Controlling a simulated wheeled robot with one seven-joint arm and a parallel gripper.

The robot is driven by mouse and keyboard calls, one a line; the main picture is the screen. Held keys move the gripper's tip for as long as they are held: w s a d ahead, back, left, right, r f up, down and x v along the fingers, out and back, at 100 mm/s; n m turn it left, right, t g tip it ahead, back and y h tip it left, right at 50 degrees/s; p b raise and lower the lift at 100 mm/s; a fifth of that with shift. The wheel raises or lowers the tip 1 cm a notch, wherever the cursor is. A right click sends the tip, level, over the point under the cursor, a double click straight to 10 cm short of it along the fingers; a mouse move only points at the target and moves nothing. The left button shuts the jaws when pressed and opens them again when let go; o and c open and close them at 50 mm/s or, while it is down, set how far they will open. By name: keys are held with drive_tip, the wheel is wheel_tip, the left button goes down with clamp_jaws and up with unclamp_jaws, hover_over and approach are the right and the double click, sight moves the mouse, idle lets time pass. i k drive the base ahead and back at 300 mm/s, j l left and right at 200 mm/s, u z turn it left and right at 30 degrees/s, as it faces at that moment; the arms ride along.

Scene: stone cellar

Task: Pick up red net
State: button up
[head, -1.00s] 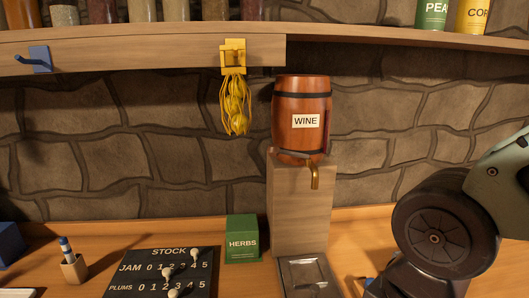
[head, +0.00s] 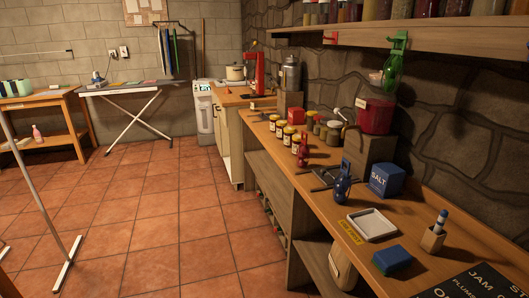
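I can make out no red net in the head view. A small red hook (head: 330,40) is on the front edge of the wall shelf (head: 440,38), and I see nothing hanging from it. To its right, a green net (head: 391,71) hangs from a green hook on the same shelf edge. My gripper is not in view.
The long wooden counter (head: 405,215) runs along the stone wall. It holds a red container (head: 375,115) on a block, jars, a blue salt box (head: 386,180), a blue bottle (head: 343,183) and a white tray (head: 372,225). The tiled floor (head: 170,210) is largely clear. An ironing board (head: 135,88) stands at the back.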

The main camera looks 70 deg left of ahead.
sight(302, 154)
drive_tip(key=u, duration=0.45)
drive_tip(key=j+u, duration=0.15)
drive_tip(key=u, duration=0.35)
drive_tip(key=j+u, duration=0.1)
drive_tip(key=u, duration=0.35)
drive_tip(key=j+u, duration=0.1)
drive_tip(key=u, duration=0.35)
drive_tip(key=z, duration=0.45)
drive_tip(key=i+j+z, duration=0.25)
drive_tip(key=j+z, duration=0.2)
drive_tip(key=j, duration=0.2)
drive_tip(key=j+z, duration=0.25)
drive_tip(key=i+j, duration=0.15)
drive_tip(key=j, duration=0.4)
drive_tip(key=i+j+z, duration=0.1)
drive_tip(key=j, duration=0.4)
drive_tip(key=i+j, duration=0.15)
drive_tip(key=j, duration=0.4)
drive_tip(key=i+j+z, duration=0.1)
drive_tip(key=j, duration=0.45)
drive_tip(key=i+j, duration=0.1)
drive_tip(key=j, duration=0.45)
drive_tip(key=i+j, duration=0.25)
drive_tip(key=j, duration=0.3)
